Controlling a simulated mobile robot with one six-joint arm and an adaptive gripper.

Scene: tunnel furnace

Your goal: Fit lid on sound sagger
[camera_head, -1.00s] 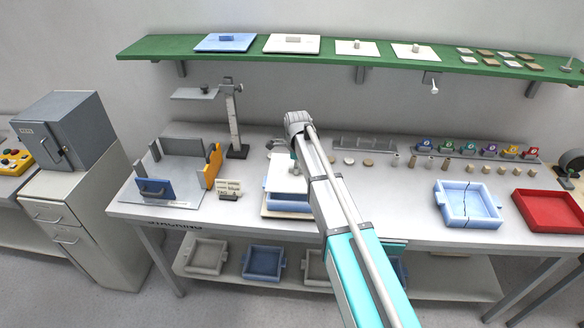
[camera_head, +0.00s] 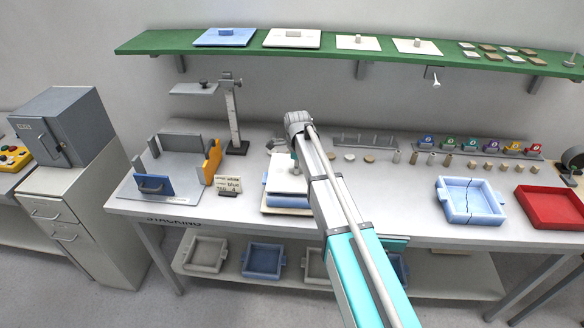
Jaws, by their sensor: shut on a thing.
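A white square lid (camera_head: 284,184) is over a blue sagger (camera_head: 288,202) on the bench, left of my arm. Blue wall shows below the lid and at its left side; I cannot tell whether the lid is fully seated. My gripper (camera_head: 293,168) is at the top of the lid, shut on it; its fingers are mostly hidden by my arm. A second, pale blue sagger (camera_head: 470,217) on the right of the bench has a dark crack across its floor. A blue lid (camera_head: 224,37) and a white lid (camera_head: 291,38) lie on the green shelf.
A metal fixture with a blue-handled plate (camera_head: 153,187) and a yellow block (camera_head: 212,160) stands left, beside a small sign (camera_head: 228,186) and a gauge stand (camera_head: 235,125). A red tray (camera_head: 550,208) is far right. Small pieces line the bench back. More saggers (camera_head: 263,260) sit below.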

